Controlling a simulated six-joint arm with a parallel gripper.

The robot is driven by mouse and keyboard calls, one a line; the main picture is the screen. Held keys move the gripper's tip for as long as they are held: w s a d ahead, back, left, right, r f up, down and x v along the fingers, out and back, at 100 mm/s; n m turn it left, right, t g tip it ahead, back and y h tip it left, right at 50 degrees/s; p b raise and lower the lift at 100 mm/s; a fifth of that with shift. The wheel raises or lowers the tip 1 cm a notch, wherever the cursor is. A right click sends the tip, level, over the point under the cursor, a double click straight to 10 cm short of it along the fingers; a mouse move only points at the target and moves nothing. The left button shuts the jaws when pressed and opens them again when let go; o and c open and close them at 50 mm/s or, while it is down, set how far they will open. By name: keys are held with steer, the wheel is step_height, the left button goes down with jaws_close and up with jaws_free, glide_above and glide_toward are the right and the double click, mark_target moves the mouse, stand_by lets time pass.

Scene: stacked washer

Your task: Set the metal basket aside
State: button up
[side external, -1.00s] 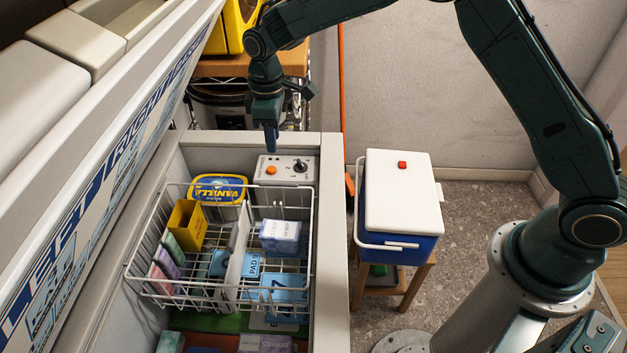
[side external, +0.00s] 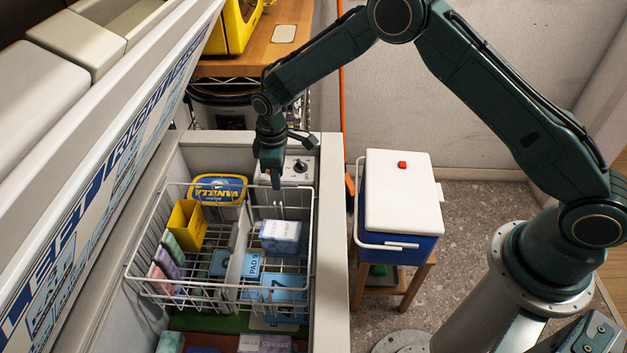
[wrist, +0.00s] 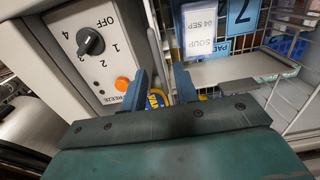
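The metal basket (side external: 147,238) is a white wire basket inside the open chest freezer, with a grey divider (side external: 236,265). It holds a yellow box (side external: 187,224), pale packs and blue packs. My gripper (side external: 276,186) points down at the basket's far rim, near its right far corner; I cannot tell whether it touches the wire. In the wrist view, the two blue fingers (wrist: 162,92) stand apart with a gap between them. A yellow-and-blue vanilla tub (wrist: 157,100) shows behind that gap, and a white soup pack (wrist: 205,30) is to the right.
The control box with knob (side external: 300,168) sits close beside my gripper. The freezer lid stands raised at left. The right freezer wall (side external: 332,250) separates the basket from a blue cooler with white lid (side external: 400,190) on a stool. Packs lie below the basket.

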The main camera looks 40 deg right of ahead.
mark_target(261, 287)
steer(key=shift+f, duration=1)
steer(key=shift+c, duration=0.4)
jaws_close()
steer(key=shift+s+a, duration=0.1)
steer(key=s+a, duration=1.9)
steer(key=shift+s+a, duration=0.15)
steer(key=shift+o, duration=0.4)
jaws_free()
steer(key=shift+a, duration=0.1)
